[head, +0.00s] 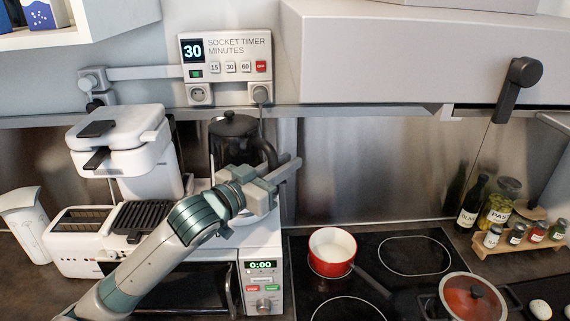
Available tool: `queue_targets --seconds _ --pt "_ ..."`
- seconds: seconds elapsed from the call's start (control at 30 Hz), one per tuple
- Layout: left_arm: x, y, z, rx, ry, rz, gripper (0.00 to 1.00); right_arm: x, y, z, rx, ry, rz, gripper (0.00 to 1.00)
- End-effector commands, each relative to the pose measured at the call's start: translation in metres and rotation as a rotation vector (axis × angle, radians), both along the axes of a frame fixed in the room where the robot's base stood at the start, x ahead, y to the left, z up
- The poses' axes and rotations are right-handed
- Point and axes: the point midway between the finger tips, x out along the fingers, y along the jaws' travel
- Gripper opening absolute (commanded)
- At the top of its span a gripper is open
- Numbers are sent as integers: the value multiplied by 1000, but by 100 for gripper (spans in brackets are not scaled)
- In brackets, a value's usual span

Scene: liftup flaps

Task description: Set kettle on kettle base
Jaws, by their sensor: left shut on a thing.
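The kettle (231,146), dark with a black lid and a black handle, is upright above the microwave in the head view. My left gripper (280,172) is at the right side of the kettle and is shut on its handle (268,153). My wrist and gripper hide the lower part of the kettle. My right gripper is not in view.
The microwave (262,283) is under my left arm. A white toaster (76,245) and a white appliance (118,140) stand left. A red pot (331,251) and a lidded pan (470,298) sit on the hob at right. A socket timer (226,56) is on the wall behind.

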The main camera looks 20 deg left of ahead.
Motion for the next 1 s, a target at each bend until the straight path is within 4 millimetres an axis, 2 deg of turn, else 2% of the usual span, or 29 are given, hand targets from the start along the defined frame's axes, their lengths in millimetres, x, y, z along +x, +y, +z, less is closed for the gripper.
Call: queue_targets --seconds 0.87,0.9,0.93,1.0 --pt "0 0 -10 3 -7 1 0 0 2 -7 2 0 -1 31" --pt "0 1 -10 3 -7 1 21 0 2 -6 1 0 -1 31" --pt "0 1 -9 3 -7 1 24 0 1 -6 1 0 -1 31" --pt "0 0 -10 2 -6 1 24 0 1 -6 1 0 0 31"
